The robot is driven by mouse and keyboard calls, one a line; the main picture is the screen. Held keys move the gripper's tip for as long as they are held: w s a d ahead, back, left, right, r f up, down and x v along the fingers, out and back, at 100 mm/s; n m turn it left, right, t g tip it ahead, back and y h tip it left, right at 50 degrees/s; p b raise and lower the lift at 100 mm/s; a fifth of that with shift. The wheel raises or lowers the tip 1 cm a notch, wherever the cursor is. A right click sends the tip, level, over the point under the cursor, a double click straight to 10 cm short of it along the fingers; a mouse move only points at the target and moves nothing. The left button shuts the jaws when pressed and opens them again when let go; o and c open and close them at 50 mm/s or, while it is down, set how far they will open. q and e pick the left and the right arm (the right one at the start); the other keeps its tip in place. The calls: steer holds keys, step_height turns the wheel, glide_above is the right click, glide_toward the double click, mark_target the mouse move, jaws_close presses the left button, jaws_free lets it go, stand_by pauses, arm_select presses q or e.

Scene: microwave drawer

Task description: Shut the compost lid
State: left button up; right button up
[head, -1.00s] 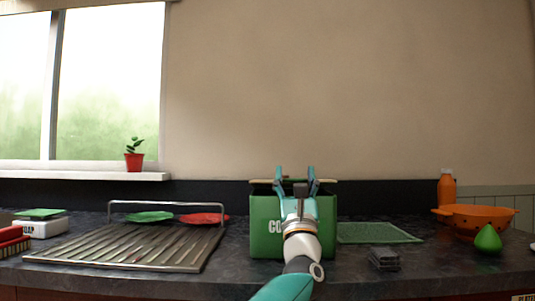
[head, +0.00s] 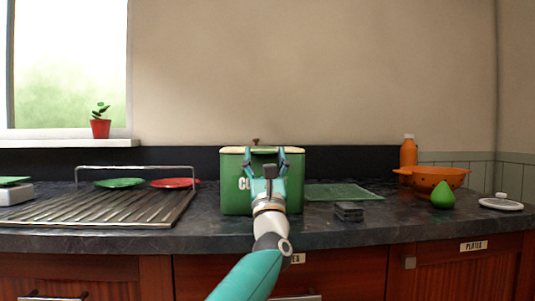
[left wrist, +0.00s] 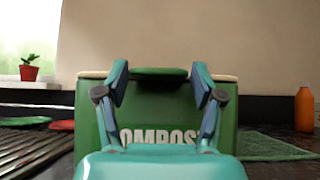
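The green compost bin (head: 231,190) stands on the counter at the middle of the head view, with a cream rim along its top. Its lettered front fills the middle of the left wrist view (left wrist: 90,120). A small brown knob (head: 256,141) shows above the rim. A rounded green piece (left wrist: 158,72) shows at the rim between my fingertips; I cannot tell whether it is part of the lid. How far the lid stands open is unclear. My left gripper (head: 264,153) is open and empty in front of the bin, fingertips near rim height. My right gripper is not in view.
A metal drying rack (head: 120,208) with green and red plates behind it lies left of the bin. To the right are a green mat (head: 340,192), dark stacked pieces (head: 349,211), an orange colander (head: 432,178), a green pear-shaped thing (head: 442,195) and an orange bottle (head: 408,151).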

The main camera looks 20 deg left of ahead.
arm_select(q)
steer(key=shift+o, duration=1.3)
steer(key=shift+w+f, duration=0.1)
steer(key=shift+r, duration=0.2)
steer(key=shift+s, duration=0.35)
steer(key=s+d+f, duration=0.1)
steer(key=s+d, duration=0.1)
steer(key=s, duration=0.4)
steer(key=s+d+f, duration=0.1)
steer(key=s+d, duration=0.1)
steer(key=s, duration=0.4)
steer(key=shift+s+d, duration=0.4)
steer(key=shift+f, duration=0.15)
